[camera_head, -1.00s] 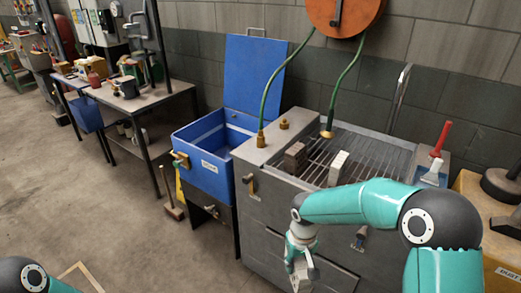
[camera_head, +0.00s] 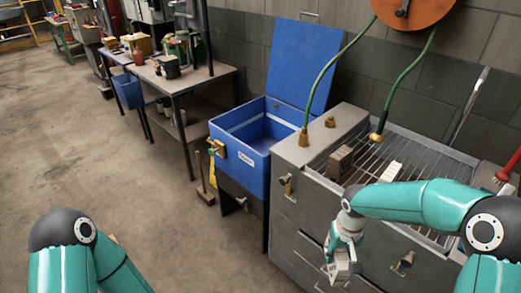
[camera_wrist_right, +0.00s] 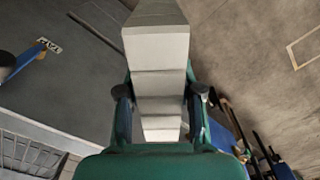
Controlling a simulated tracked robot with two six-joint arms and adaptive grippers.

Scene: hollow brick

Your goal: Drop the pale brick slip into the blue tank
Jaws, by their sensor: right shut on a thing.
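My right gripper (camera_head: 341,258) hangs low in front of the grey cabinet, with its fingers pointing down. It is shut on the pale brick slip (camera_head: 342,269), small and partly hidden in the head view. In the right wrist view the slip (camera_wrist_right: 158,48) is a long pale block between the two dark fingers. The blue tank (camera_head: 240,176) stands left of the cabinet, with its blue lid (camera_head: 302,62) raised and its inside visible. My right gripper is to the right of the tank and below its rim. My left gripper is out of view; only its arm shows at lower left.
The grey cabinet (camera_head: 290,205) carries a wire rack (camera_head: 420,160) with a brown-grey brick (camera_head: 341,162) and a whitish block (camera_head: 391,172). Green hoses (camera_head: 345,55) hang above it. A workbench (camera_head: 190,80) stands at the left rear.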

